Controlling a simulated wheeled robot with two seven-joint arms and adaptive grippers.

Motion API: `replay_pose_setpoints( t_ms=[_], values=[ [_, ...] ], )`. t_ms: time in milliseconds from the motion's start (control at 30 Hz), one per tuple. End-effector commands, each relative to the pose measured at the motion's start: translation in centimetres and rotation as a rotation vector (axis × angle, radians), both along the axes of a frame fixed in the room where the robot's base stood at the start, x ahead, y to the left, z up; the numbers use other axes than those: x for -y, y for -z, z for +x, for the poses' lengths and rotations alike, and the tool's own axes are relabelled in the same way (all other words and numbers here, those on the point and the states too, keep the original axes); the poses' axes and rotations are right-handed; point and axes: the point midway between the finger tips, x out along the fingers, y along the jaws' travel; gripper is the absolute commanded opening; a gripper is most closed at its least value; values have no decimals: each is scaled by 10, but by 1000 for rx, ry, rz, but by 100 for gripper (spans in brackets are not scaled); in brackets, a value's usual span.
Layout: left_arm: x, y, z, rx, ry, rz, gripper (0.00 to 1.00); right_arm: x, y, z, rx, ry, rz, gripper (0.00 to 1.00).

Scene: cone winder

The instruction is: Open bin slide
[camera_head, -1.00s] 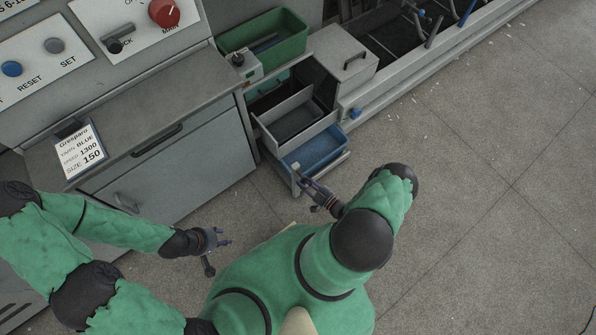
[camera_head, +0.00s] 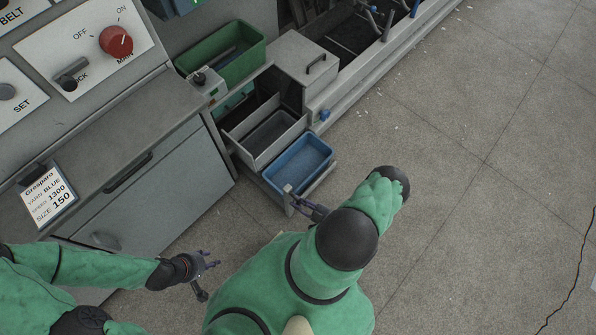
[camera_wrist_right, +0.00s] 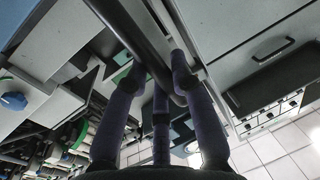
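The bin slide (camera_head: 325,181) is a low grey slide carrying a blue bin (camera_head: 299,160). It sticks out of the machine, so most of the blue bin is uncovered. My right gripper (camera_head: 301,204) is at the slide's front end. In the right wrist view, a dark handle bar (camera_wrist_right: 136,38) runs between the fingers of my right gripper (camera_wrist_right: 155,75), which are closed around it. Whether every finger touches the bar is hard to tell. My left gripper (camera_head: 210,262) is open and empty, over the floor before the grey cabinet.
A grey divided bin (camera_head: 268,137) sits behind the blue one. A green bin (camera_head: 222,58) and a grey box with a handle (camera_head: 304,65) stand above. The grey cabinet (camera_head: 150,195) is at left. The floor (camera_head: 440,170) at right is clear.

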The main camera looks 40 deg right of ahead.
Motion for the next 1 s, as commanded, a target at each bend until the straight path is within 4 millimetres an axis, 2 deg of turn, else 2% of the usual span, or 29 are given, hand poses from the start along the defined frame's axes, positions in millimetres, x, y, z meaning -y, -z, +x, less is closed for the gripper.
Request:
replay_pose_setpoints(
  t_ms=[33, 100, 400, 567, 1000],
  values=[
    [0, 0, 0, 0, 0, 0, 40, -1, 1, -3, -4, 2, 3, 35],
    [0, 0, 0, 0, 0, 0, 40, -1, 1, -3, -4, 2, 3, 49],
    [0, 0, 0, 0, 0, 0, 40, -1, 1, -2, -2, 1, 1, 49],
    [0, 0, 0, 0, 0, 0, 40, 3, 1, -11, -2, 3, 1, 49],
    [0, 0, 0, 0, 0, 0, 40, 25, 1, -90, -4, 6, 1, 49]
  ],
)
